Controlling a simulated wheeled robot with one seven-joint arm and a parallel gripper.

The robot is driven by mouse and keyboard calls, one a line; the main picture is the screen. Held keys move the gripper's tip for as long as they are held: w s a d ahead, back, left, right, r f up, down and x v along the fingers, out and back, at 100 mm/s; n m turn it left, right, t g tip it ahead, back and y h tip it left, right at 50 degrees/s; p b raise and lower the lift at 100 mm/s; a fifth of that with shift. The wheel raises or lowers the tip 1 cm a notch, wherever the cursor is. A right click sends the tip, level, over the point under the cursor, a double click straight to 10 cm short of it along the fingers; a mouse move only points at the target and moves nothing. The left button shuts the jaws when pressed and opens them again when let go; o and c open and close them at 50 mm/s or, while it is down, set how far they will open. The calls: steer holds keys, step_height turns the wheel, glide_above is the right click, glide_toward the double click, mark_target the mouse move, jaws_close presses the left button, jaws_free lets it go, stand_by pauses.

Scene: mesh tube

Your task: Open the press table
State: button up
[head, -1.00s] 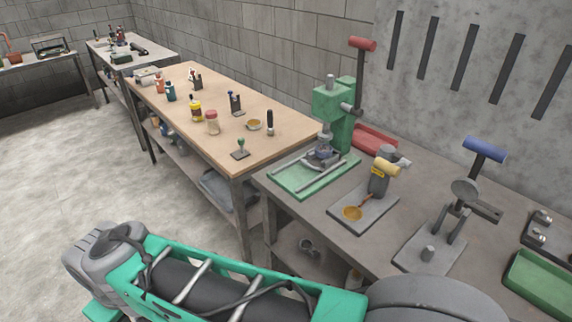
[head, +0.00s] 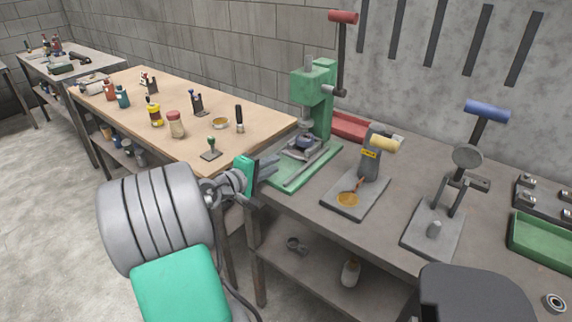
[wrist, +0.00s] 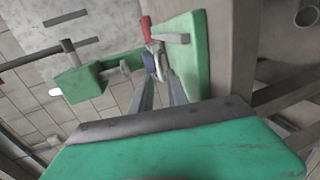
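The green press (head: 318,103) stands on the near bench, with a red-handled lever (head: 342,50) raised. Its flat green base (head: 294,183) carries grey metal parts and a small dark blue piece (head: 304,142) under the ram. My gripper (head: 274,168) is at the front left edge of the base. In the wrist view, my gripper (wrist: 161,92) shows two grey fingers apart, pointing toward the blue piece (wrist: 151,64) and the green base (wrist: 196,62). Nothing is visibly held. Whether the fingertips touch any part of the press is unclear.
A yellow-handled tool on a plate (head: 350,202) and a blue-handled lever tool (head: 470,160) stand right of the press. A red tray (head: 352,127) lies behind it. A wooden table (head: 185,148) with bottles and tools is at the left. A green tray (head: 540,238) is at the right.

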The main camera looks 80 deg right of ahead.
mark_target(290, 156)
steer(key=x, duration=0.7)
steer(key=shift+d+r, duration=0.1)
steer(key=shift+d, duration=0.15)
steer(key=shift+c, duration=0.3)
jaws_close()
stand_by(0.7)
